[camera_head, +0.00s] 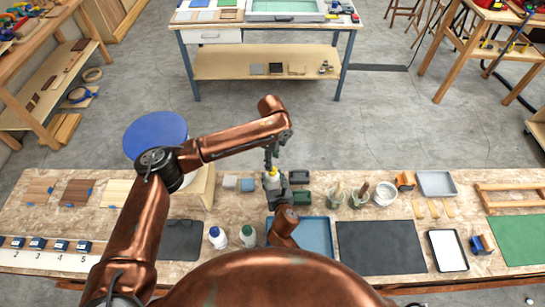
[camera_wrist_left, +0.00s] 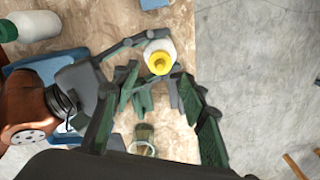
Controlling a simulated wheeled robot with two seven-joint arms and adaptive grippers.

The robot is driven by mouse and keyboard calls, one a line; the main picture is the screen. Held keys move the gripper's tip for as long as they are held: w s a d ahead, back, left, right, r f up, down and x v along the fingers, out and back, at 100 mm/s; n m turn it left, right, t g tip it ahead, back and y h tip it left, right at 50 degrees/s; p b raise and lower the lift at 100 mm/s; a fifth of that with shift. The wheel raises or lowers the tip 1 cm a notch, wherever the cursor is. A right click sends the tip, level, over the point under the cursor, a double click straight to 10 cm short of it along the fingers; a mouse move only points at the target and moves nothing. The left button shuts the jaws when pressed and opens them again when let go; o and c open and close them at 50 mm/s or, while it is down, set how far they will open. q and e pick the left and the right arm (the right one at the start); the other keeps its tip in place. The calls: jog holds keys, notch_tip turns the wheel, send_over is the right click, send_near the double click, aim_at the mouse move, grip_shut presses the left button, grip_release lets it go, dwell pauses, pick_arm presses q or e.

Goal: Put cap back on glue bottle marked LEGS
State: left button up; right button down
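A white glue bottle (camera_wrist_left: 151,46) with a yellow top (camera_wrist_left: 159,62) stands upright near the far side of the bench; its yellow top also shows in the head view (camera_head: 271,171). Any marking on it is hidden from me. My right gripper (camera_wrist_left: 153,58), coming from the left in the wrist view, has its fingers around the bottle. My left gripper (camera_head: 269,161) points down just above the yellow top; its fingers look spread and empty. I cannot tell whether the yellow part is a separate cap or a fixed nozzle.
A blue-capped bottle (camera_head: 217,238) and a green-capped bottle (camera_head: 248,236) stand nearer the front. A blue tray (camera_head: 318,237) lies beside them. A dark mat (camera_head: 380,247) lies clear.

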aim_at(273, 178)
pick_arm(q)
jog(key=n, duration=0.6)
jog(key=shift+r, duration=0.2)
jog(key=n, duration=0.5)
jog(key=shift+r+n, duration=0.2)
jog(key=shift+n, duration=0.2)
jog(key=n, duration=0.5)
jog(key=shift+r+n, duration=0.15)
jog(key=shift+n, duration=0.15)
jog(key=n, duration=0.5)
jog(key=shift+r, duration=0.15)
jog(key=shift+f, duration=4)
jog(key=shift+c, duration=0.7)
